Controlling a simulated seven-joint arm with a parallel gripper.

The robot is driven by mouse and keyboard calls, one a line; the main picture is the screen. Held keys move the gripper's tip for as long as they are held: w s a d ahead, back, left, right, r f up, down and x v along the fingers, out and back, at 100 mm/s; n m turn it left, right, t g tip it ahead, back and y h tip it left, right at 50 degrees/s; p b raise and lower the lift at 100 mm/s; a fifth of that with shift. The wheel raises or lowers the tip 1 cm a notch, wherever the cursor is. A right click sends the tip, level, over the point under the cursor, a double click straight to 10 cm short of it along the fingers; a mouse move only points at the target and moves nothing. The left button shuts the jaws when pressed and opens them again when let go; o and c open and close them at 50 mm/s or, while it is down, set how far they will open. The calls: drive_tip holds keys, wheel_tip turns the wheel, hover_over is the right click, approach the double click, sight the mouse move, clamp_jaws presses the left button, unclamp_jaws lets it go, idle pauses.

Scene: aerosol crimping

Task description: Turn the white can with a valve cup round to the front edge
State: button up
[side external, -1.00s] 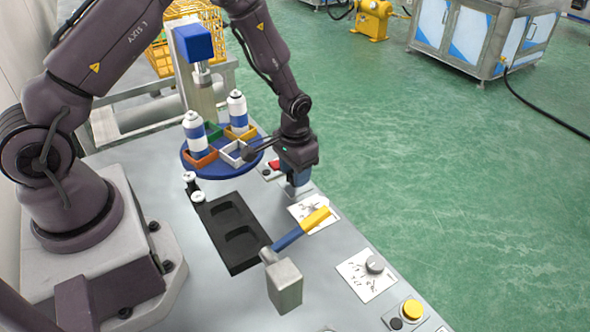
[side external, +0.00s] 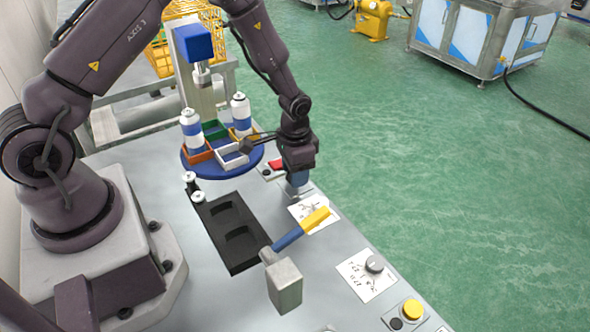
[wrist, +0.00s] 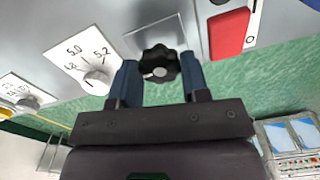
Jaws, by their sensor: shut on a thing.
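A blue round turntable (side external: 188,165) carries coloured trays. One white can with a blue band (side external: 192,131) stands upright in the orange-red tray at its left. A second such can (side external: 240,113) stands in the yellow tray at the back right. Both have small tops; I cannot tell which holds a valve cup. The white tray (side external: 231,158) at the front and the green tray (side external: 215,129) at the back hold no can. My gripper (side external: 298,184) is low beside the turntable's right. In the wrist view its blue fingers are shut on a black star knob (wrist: 159,63).
A red switch (wrist: 230,33) sits beside the knob, and a numbered dial (wrist: 97,82) is on its other side. A black recessed block (side external: 236,232), a yellow-and-blue handled lever (side external: 300,230) and a yellow button (side external: 412,309) are nearer the camera. A blue-headed press (side external: 193,42) stands behind the turntable.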

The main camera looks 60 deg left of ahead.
drive_tip(key=o, duration=0.9)
drive_tip(key=shift+o, duration=0.2)
wheel_tip(320, 180, up, 13)
drive_tip(key=s+d+r+n+t, duration=0.1)
drive_tip(key=s+r+t, duration=0.1)
drive_tip(key=s+r, duration=0.8)
drive_tip(key=s+d+r+n+t, duration=0.1)
drive_tip(key=s+d+r+t, duration=0.1)
drive_tip(key=s+r, duration=0.7)
drive_tip(key=shift+s+d+r+t, duration=0.25)
drive_tip(key=shift+s+r+t, duration=0.15)
drive_tip(key=shift+t, duration=0.4)
